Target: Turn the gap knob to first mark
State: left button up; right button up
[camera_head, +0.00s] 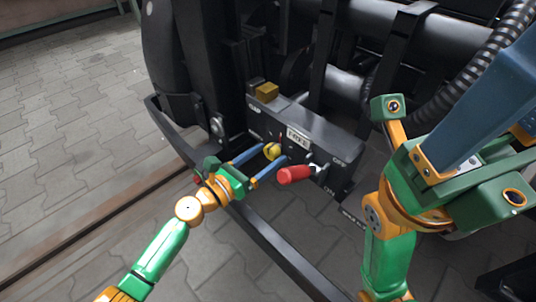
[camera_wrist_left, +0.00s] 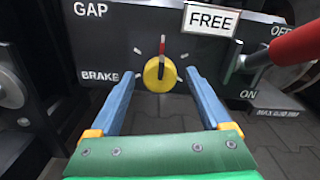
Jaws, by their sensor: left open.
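The gap knob is a round yellow knob (camera_head: 272,151) on the front of a black control box (camera_head: 313,135). In the left wrist view the knob (camera_wrist_left: 159,74) has a red pointer directed up, with short white marks around it. The word GAP stands above left of it. My left gripper (camera_head: 270,157) is open, with its blue fingers on either side of the knob; in the left wrist view (camera_wrist_left: 160,80) gaps show between fingers and knob. My right gripper (camera_head: 450,178) shows in part at the right; its fingertips are out of frame.
A red lever handle (camera_head: 295,174) sticks out just right of the knob, near my left fingers, by ON and OFF labels. A FREE sign (camera_wrist_left: 211,19) is above right of the knob. A brass-coloured block (camera_head: 267,91) sits on the box. Dark bogie frame parts surround it.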

pick_arm(q)
jog(key=shift+w+d, duration=0.3)
jog(key=shift+d, duration=0.05)
grip_shut()
jog(key=shift+n, duration=0.3)
